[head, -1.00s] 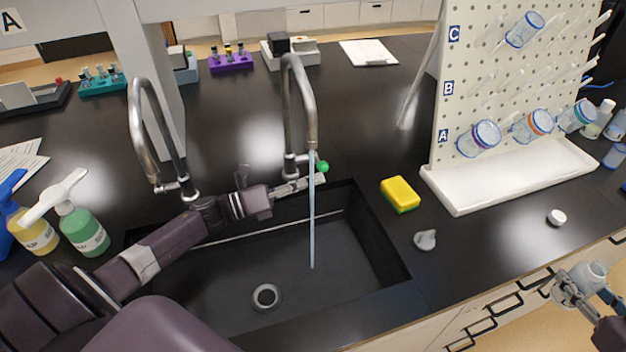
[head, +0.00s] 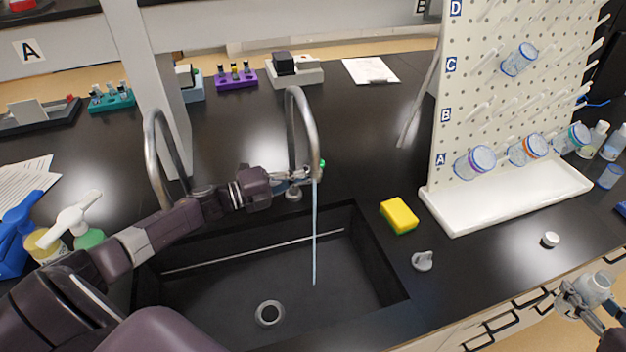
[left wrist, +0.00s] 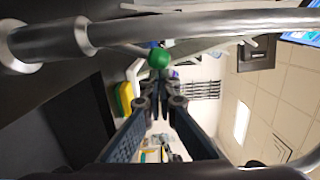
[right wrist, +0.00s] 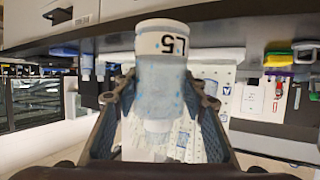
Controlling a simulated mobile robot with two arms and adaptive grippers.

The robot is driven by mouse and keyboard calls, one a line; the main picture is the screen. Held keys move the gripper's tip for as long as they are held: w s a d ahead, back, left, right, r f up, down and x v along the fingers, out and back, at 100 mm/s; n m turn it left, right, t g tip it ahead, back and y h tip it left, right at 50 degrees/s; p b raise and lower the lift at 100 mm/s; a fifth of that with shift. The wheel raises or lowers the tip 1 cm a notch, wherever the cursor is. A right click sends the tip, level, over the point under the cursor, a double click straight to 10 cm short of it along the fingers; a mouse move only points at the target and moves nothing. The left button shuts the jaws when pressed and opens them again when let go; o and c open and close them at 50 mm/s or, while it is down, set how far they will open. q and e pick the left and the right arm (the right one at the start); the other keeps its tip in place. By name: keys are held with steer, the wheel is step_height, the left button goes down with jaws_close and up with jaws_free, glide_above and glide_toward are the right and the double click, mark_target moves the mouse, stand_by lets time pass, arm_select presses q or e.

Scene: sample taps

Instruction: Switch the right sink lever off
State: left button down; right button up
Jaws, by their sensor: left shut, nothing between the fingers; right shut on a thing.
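The right faucet (head: 303,125) is a tall metal gooseneck behind the sink, and a water stream (head: 315,235) runs from its spout into the basin. The green tip of its lever (head: 322,163) shows just right of the spout, and it also shows in the left wrist view (left wrist: 160,58). My left gripper (head: 300,174) is shut and empty at the faucet, close beside the lever. Whether it touches the lever is hidden. My right gripper (head: 577,300) is shut on a translucent bottle (right wrist: 162,90) marked L5, out past the counter's front edge.
The left faucet (head: 155,160) stands close to my left arm. A yellow sponge (head: 399,215) and a small grey piece (head: 422,261) lie right of the black sink (head: 190,290). A pegboard rack (head: 510,100) stands over a white tray (head: 470,218) at the right.

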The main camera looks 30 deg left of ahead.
steer(key=shift+f, duration=0.1)
arm_select(q)
steer(key=shift+w+a+r+n+b, duration=0.2)
steer(key=shift+w+a+r+n, duration=0.2)
steer(key=shift+w+a+n, duration=0.35)
steer(key=shift+w+a+r+n+b, duration=0.2)
steer(key=shift+w+a+r+n, duration=0.25)
steer(key=shift+n, duration=0.4)
arm_select(e)
steer(key=shift+f, duration=0.25)
arm_select(q)
steer(key=shift+a, duration=0.15)
steer(key=shift+r, duration=0.1)
arm_select(e)
steer(key=shift+r, duration=0.1)
